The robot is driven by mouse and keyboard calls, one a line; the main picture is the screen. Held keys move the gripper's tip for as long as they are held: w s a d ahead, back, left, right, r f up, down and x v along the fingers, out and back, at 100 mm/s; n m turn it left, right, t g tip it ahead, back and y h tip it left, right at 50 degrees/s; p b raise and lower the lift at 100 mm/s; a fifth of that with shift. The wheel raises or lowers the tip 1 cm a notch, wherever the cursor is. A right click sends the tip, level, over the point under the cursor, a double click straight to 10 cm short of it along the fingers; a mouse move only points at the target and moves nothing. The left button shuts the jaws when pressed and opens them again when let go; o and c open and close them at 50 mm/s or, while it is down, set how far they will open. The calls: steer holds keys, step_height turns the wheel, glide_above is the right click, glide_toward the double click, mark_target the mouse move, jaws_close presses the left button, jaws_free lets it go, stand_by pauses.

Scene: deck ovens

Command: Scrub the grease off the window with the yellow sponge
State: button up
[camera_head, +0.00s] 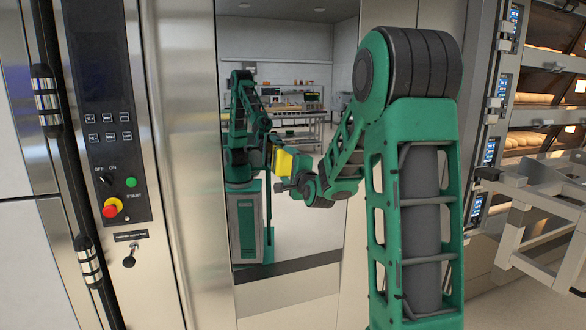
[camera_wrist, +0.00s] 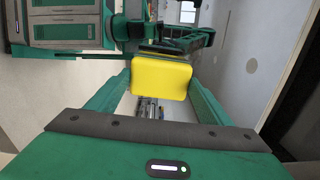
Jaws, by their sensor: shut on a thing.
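The window (camera_head: 310,230) is a tall, mirror-like pane in the oven door, reflecting the room and my own green body. My gripper (camera_head: 287,170) is in front of it in the head view, partly hidden by my forearm. It is shut on the yellow sponge (camera_head: 283,160). In the wrist view the sponge (camera_wrist: 160,78) sits between the two green fingers, its broad face toward the camera. The sponge is close to the pane, beside my reflected arm; I cannot tell whether it touches. I cannot make out clear grease on the pane.
A control panel (camera_head: 110,130) with a red knob and a green button stands left of the window, beside a dark vertical handle (camera_head: 47,100). At the right are lit oven decks with bread (camera_head: 540,95) and a metal rack frame (camera_head: 540,195). The table in the pane appears to be a reflection.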

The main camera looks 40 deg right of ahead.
mark_target(279, 156)
steer(key=shift+w+a, duration=0.15)
steer(key=shift+a, duration=0.6)
steer(key=shift+w+a, duration=0.15)
steer(key=shift+a, duration=0.55)
steer(key=shift+w+a, duration=0.3)
steer(key=shift+a, duration=0.5)
steer(key=shift+w+a, duration=0.3)
steer(key=shift+a, duration=0.45)
steer(key=shift+s+r, duration=0.1)
steer(key=shift+r, duration=1.3)
steer(key=shift+s+d, duration=0.2)
steer(key=shift+d, duration=0.7)
steer(key=shift+s+d, duration=0.2)
steer(key=shift+d, duration=0.7)
steer(key=shift+s+d, duration=0.5)
steer(key=shift+d, duration=1.15)
steer(key=shift+s+d, duration=0.5)
steer(key=shift+d, duration=1.1)
steer(key=shift+s+d, duration=0.5)
steer(key=shift+d, duration=1.15)
steer(key=shift+w+a, duration=0.5)
steer(key=shift+a, duration=1.2)
steer(key=shift+w+a, duration=0.45)
steer(key=shift+a, duration=1.25)
steer(key=shift+w+a, duration=0.5)
steer(key=shift+a, duration=1.2)
steer(key=shift+w+a, duration=0.3)
steer(key=shift+a, duration=0.55)
steer(key=shift+w+a, duration=0.3)
steer(key=shift+a, duration=0.55)
